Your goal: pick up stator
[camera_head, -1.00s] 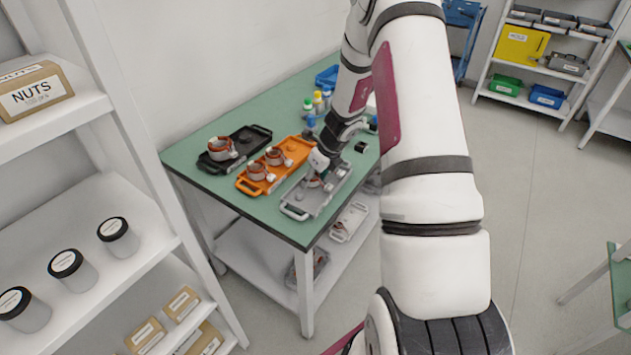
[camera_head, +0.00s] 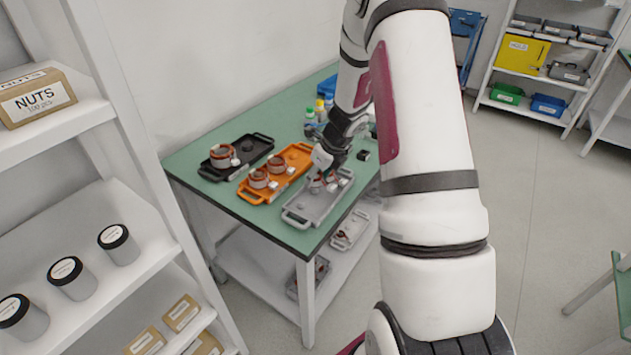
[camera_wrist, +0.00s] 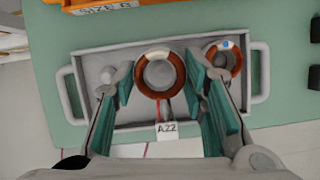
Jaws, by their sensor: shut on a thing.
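A stator (camera_wrist: 160,74) with a red-brown ring and a tag reading A22 is between my gripper's fingers in the wrist view. My gripper (camera_wrist: 160,80) is shut on it, with a teal pad on each side. It is over the grey tray (camera_wrist: 90,62); whether the stator touches the tray I cannot tell. A second stator (camera_wrist: 237,62) with a blue dot lies in the tray to the right, partly hidden by the right finger. In the head view, my gripper (camera_head: 325,173) is at the grey tray (camera_head: 302,217), and the stator there is mostly hidden.
An orange tray (camera_head: 246,196) with two stators and a black tray (camera_head: 208,172) with one stand left of the grey tray on the green table (camera_head: 190,158). Bottles (camera_head: 310,115) stand behind. A white shelf (camera_head: 75,232) with jars is at the left.

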